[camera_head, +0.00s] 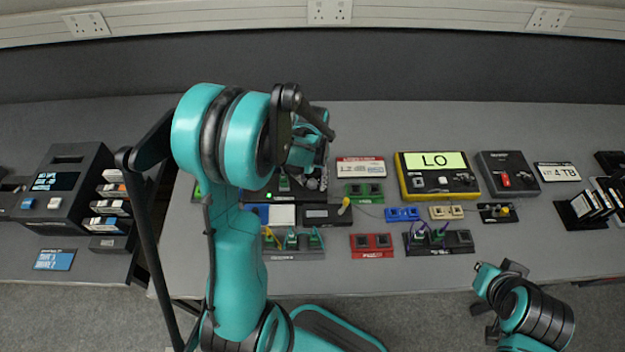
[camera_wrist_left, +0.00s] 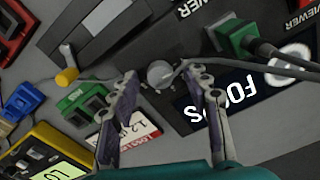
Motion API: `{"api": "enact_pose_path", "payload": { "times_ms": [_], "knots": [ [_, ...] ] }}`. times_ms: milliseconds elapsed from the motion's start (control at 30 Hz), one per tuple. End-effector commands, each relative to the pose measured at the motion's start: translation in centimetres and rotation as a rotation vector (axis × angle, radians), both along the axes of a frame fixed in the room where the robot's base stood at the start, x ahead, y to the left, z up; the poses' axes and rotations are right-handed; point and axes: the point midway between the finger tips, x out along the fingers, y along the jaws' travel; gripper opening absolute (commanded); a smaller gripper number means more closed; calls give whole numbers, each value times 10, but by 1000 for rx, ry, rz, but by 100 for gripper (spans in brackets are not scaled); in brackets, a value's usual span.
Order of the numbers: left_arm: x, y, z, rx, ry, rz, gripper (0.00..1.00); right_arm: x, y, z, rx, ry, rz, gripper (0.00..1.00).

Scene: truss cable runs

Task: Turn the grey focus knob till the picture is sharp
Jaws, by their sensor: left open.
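The round grey focus knob (camera_wrist_left: 160,73) shows in the left wrist view, between the fingertips of my left gripper (camera_wrist_left: 158,79). The jaws are apart, one finger on each side of the knob; I cannot tell whether either touches it. A dark panel lettered FOCUS (camera_wrist_left: 237,108) lies beside the right finger, with a pale round shape partly behind a cable. I cannot judge the picture's sharpness. In the head view my left gripper (camera_head: 312,140) is over the back middle of the bench and hides the knob. My right gripper (camera_head: 497,275) is at the front right, its jaws unclear.
A green plug (camera_wrist_left: 238,40) with a dark cable is close to the right finger. A green socket block (camera_wrist_left: 86,102) and a yellow box reading LO (camera_head: 437,174) stand nearby. Red and blue blocks crowd the grey bench. The front bench edge is mostly clear.

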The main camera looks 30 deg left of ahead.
Motion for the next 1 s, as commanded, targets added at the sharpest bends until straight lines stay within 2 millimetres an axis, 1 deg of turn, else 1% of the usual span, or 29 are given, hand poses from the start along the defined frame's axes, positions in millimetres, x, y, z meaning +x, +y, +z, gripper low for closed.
{"api": "enact_pose_path", "payload": {
  "times_ms": [133,167,200,267,300,333,667,867,1000],
  "knots": [
    [0,0,0,0,0,0,47,0,0,0,0,0,0,0],
    [0,0,1,0,0,0,40,0,0,0,0,0,0,0],
    [0,0,1,0,0,0,29,0,0,0,0,0,0,0],
    [0,0,1,0,0,0,13,0,0,0,0,0,0,0],
    [0,0,1,0,0,0,3,0,0,0,0,0,0,0],
    [0,0,1,0,0,0,0,0,0,0,0,0,0,0],
    [0,0,0,0,0,-30,0,0,0,0,0,0,0,0],
    [0,0,0,0,0,-129,0,0,0,-2,0,0,0,0],
    [0,0,0,0,0,-234,0,0,0,-4,0,0,0,0]
  ]
}}
